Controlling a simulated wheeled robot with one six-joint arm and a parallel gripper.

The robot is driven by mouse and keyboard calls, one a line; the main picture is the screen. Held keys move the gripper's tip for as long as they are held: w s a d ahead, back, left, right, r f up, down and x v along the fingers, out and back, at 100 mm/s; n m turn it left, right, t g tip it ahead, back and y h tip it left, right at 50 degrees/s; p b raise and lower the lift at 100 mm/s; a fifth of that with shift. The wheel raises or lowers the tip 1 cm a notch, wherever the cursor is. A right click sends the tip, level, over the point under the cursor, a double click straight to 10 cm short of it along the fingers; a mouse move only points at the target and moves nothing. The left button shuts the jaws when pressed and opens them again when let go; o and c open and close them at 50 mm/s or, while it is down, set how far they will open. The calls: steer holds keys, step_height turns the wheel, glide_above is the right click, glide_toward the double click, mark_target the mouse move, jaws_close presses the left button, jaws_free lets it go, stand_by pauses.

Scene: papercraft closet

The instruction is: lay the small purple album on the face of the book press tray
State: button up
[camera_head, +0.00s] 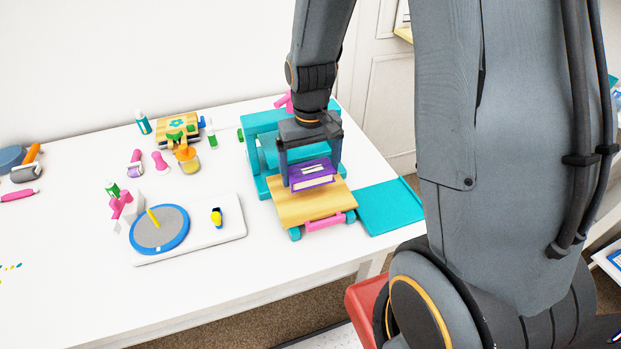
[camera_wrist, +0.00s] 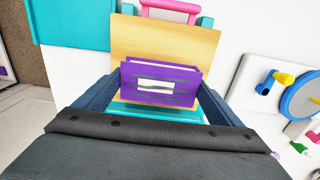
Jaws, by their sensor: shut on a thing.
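The small purple album (camera_head: 311,176) has a white label on its cover. My gripper (camera_head: 312,170) is shut on it by its two sides, at the book press. In the wrist view the album (camera_wrist: 158,97) sits between my two fingers (camera_wrist: 158,100). The book press tray (camera_head: 302,203) is a light wooden board with a pink bar at its front, and it also shows in the wrist view (camera_wrist: 165,42). The album is over the tray's back part; I cannot tell whether it touches the wood. The teal press frame (camera_head: 258,128) stands behind, partly hidden by my arm.
A teal board (camera_head: 390,206) lies right of the press at the table edge. A blue-rimmed turntable (camera_head: 160,229) on a white base (camera_head: 215,238) stands to the left. A wooden box (camera_head: 176,123), bottles and small tools are at the back left. The front left of the table is mostly clear.

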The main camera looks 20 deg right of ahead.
mark_target(310, 181)
steer(key=shift+f, duration=1.8)
steer(key=shift+f, duration=0.1)
steer(key=o, duration=0.9)
step_height(310, 181, up, 12)
steer(key=shift+b, duration=0.75)
steer(key=s+f+t, duration=0.1)
steer(key=s+f, duration=0.1)
steer(key=s, duration=0.7)
steer(key=shift+s, duration=0.2)
